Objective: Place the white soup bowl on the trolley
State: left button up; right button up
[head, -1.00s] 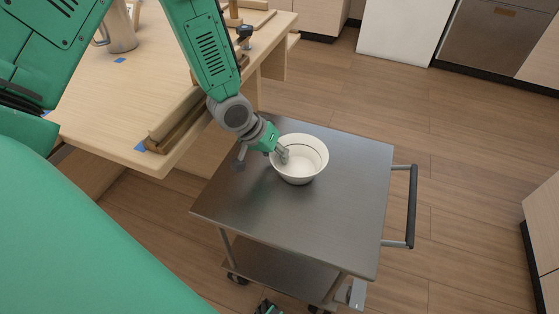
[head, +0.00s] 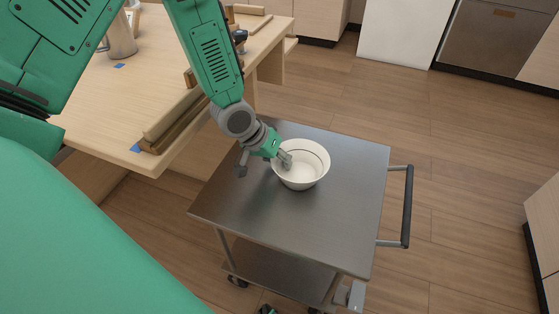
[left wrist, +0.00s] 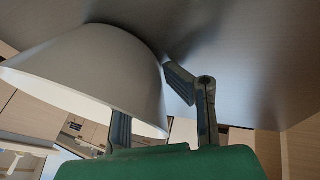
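The white soup bowl (head: 301,178) with a dark line inside is upright at the trolley's (head: 290,225) metal top, toward its back. I cannot tell whether its base touches the top or is just above it. My left gripper (head: 285,159) is at the bowl's left rim. In the left wrist view the bowl (left wrist: 95,75) fills the left side, and its wall passes between the fingers of the left gripper (left wrist: 160,105), one inside and one outside. My right gripper is not clearly in view.
A wooden table (head: 95,105) with a metal jug (head: 121,38) and wooden rails stands at the left, close to the trolley. The trolley's black handle (head: 408,205) is on its right. The top's front and right are clear. Cabinets line the back.

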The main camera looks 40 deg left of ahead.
pick_arm(q)
jog(key=shift+d, duration=0.1)
jog(key=shift+a, duration=0.55)
jog(key=shift+r, duration=0.15)
jog(key=p+v, duration=0.5)
jog(key=v, duration=0.7)
jog(key=shift+d+r, duration=0.15)
jog(key=shift+d, duration=0.05)
pick_arm(e)
jog(key=r, duration=0.5)
jog(key=shift+a, duration=0.2)
